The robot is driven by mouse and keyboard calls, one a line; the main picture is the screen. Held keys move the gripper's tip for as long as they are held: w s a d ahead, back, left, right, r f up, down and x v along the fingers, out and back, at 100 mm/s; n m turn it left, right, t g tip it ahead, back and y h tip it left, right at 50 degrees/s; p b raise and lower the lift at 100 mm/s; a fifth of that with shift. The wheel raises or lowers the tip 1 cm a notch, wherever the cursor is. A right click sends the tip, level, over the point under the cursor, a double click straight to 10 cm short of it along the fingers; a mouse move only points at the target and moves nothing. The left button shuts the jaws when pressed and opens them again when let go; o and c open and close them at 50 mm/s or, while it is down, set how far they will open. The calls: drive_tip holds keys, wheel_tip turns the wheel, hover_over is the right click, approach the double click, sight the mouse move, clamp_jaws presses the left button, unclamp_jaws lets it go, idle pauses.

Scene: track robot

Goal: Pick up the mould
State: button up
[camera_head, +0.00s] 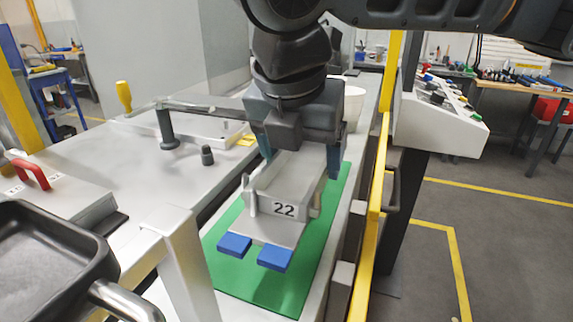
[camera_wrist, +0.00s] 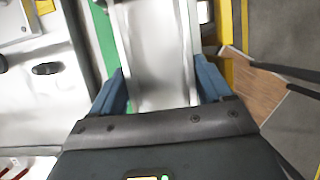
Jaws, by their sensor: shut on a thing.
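The mould (camera_head: 283,190) is a light grey metal block with a channel, a "22" label and two blue pads at its near end. It is over a green mat (camera_head: 232,275) on the bench. My gripper (camera_head: 299,165) is above its far end, with one blue finger on each side, shut on it. In the wrist view the mould (camera_wrist: 158,50) runs away between the two blue fingers of my gripper (camera_wrist: 160,88). I cannot tell whether the mould touches the mat.
A yellow rail (camera_head: 370,240) and a control panel (camera_head: 440,115) stand to the right. A machine plate with a red handle (camera_head: 32,172) and a dark pan (camera_head: 45,255) are at the left. A white container (camera_head: 353,105) stands behind my gripper.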

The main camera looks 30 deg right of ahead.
drive_tip(key=s+d+r, duration=0.5)
drive_tip(key=s, duration=0.2)
drive_tip(key=shift+s+d+r, duration=0.2)
drive_tip(key=shift+s+r, duration=0.05)
drive_tip(key=shift+r, duration=0.05)
idle(1.0)
